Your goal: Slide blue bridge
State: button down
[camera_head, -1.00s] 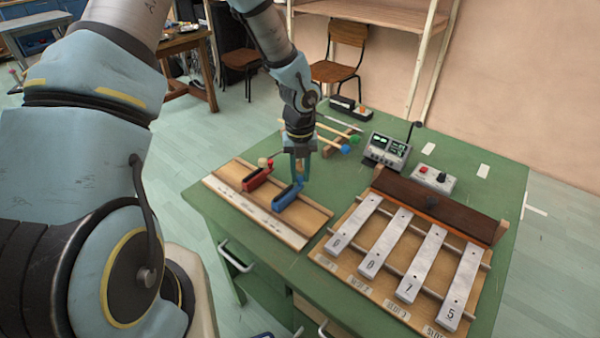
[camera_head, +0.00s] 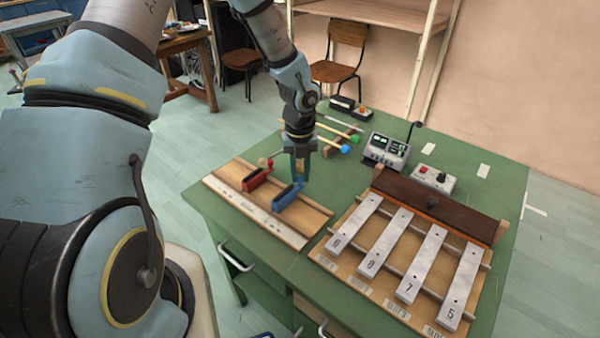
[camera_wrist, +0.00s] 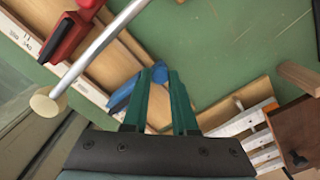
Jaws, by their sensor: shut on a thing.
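The blue bridge (camera_head: 284,198) sits on the wooden board with a printed scale strip (camera_head: 240,211) at the table's front left. My gripper (camera_head: 299,180) points down at the bridge's back end and is shut on its upright part. The fingers partly hide the bridge, so the exact contact is not clear. The red bridge (camera_head: 256,180) stands on the same board, left of the blue one, apart from it.
Several numbered metal bars (camera_head: 384,240) lie on a wooden frame to the right, near a dark wooden block (camera_head: 430,203). Mallets (camera_head: 330,134) rest on a stand behind. A meter box (camera_head: 386,150) stands beyond. A pale rod with a cream end (camera_wrist: 95,55) crosses the wrist view.

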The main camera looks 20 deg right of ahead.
jog(key=shift+w+a+r+p, duration=0.1)
jog(key=shift+w+a+p, duration=0.2)
jog(key=shift+w+p, duration=0.2)
jog(key=shift+w+a+r+p, duration=0.1)
jog(key=shift+w+a+p, duration=0.25)
jog(key=shift+w, duration=0.2)
jog(key=shift+w+f, duration=0.1)
jog(key=shift+f, duration=0.1)
jog(key=c, duration=0.7)
grip_release()
notch_tip(320, 180, up, 11)
jog(key=shift+f+b, duration=0.1)
jog(key=shift+b, duration=0.7)
